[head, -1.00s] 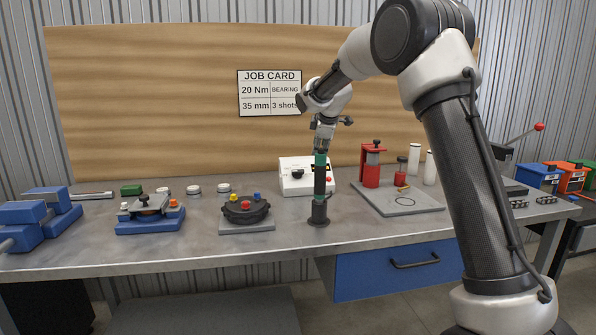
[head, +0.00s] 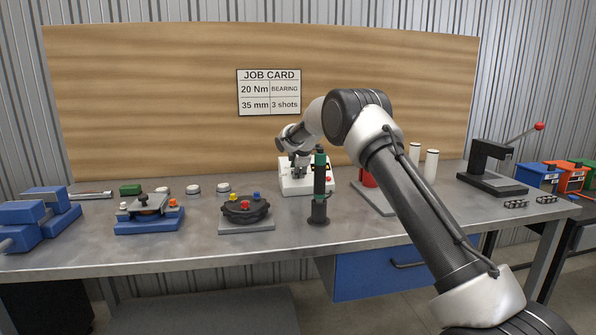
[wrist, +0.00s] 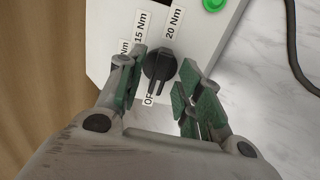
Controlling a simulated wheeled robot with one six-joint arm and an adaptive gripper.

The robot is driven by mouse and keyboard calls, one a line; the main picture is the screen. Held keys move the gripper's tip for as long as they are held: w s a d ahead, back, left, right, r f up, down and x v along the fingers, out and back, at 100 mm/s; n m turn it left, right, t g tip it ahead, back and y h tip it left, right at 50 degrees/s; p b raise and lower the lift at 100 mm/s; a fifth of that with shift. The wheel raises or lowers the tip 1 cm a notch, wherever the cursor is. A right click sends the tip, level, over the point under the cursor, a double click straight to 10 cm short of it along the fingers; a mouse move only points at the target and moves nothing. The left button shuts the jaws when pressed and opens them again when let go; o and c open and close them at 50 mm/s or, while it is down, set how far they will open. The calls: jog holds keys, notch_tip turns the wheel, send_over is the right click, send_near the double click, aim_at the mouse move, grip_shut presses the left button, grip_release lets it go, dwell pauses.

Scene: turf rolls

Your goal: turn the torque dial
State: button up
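The torque dial (wrist: 158,66) is a black knob on a white box, with printed labels around it; "15 Nm" and "20 Nm" are readable, the others partly covered. I cannot tell surely which label the knob points at. In the wrist view my gripper (wrist: 164,68) is open, with one green-padded finger on each side of the knob; a gap shows on the right. In the head view the white box (head: 293,189) stands on the bench near the back board, and my gripper (head: 299,172) is over it, hiding the dial.
A black driver with a green band (head: 319,200) stands upright just in front of the box. A job card (head: 269,92) on the board reads 20 Nm. A black turntable (head: 246,210) stands to the left. A red press (head: 369,179) is partly hidden behind my arm.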

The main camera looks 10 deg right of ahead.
jog(key=shift+w+f, duration=0.1)
jog(key=shift+w, duration=0.05)
grip_shut()
